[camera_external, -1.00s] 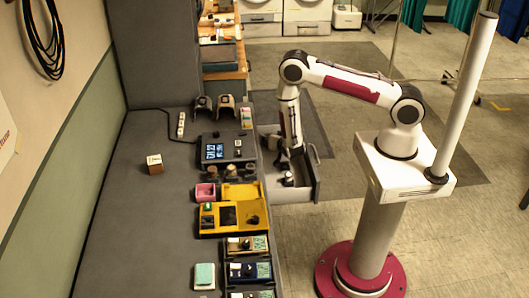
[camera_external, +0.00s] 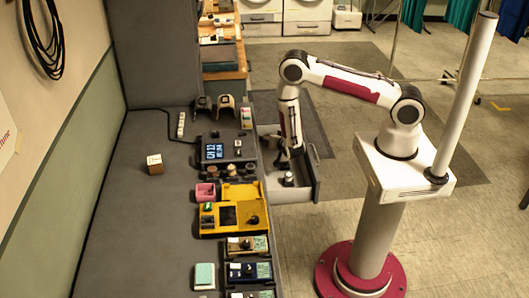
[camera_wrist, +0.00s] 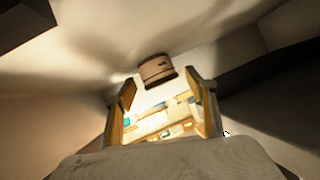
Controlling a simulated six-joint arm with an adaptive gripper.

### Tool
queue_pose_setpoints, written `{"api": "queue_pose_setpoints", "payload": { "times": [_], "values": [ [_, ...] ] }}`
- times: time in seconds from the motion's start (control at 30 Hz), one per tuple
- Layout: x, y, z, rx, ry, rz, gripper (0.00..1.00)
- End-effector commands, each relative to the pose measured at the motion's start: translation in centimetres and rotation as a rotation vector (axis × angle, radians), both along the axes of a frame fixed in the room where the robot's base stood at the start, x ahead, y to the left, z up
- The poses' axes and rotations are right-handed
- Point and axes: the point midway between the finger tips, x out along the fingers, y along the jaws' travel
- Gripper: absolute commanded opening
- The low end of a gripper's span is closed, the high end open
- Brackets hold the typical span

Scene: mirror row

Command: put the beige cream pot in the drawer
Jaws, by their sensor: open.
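The drawer (camera_external: 293,196) stands pulled out from the desk's right side. A small pale-topped pot (camera_external: 288,179), probably the beige cream pot, is inside it, beside and just below my gripper (camera_external: 284,164). In the wrist view a beige-brown, banded pot (camera_wrist: 157,70) lies beyond the fingertips, apart from them, with pale drawer walls around it. My gripper (camera_wrist: 160,92) is open there, with nothing between its two fingers. In the external view the fingertips are too small and dark to make out.
The drawer's walls (camera_external: 315,168) stand close around my gripper.

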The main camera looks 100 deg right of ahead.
Motion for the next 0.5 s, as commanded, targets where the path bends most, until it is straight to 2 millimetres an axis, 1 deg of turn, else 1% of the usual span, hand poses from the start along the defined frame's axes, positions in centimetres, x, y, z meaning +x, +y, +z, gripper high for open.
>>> {"api": "queue_pose_setpoints", "payload": {
  "times": [0.27,0.5],
  "values": [
    [-0.4,2.2,1.1,0.000,0.000,0.004,0.56],
    [-1.1,4.8,2.5,0.000,0.000,0.004,0.56]
  ]
}}
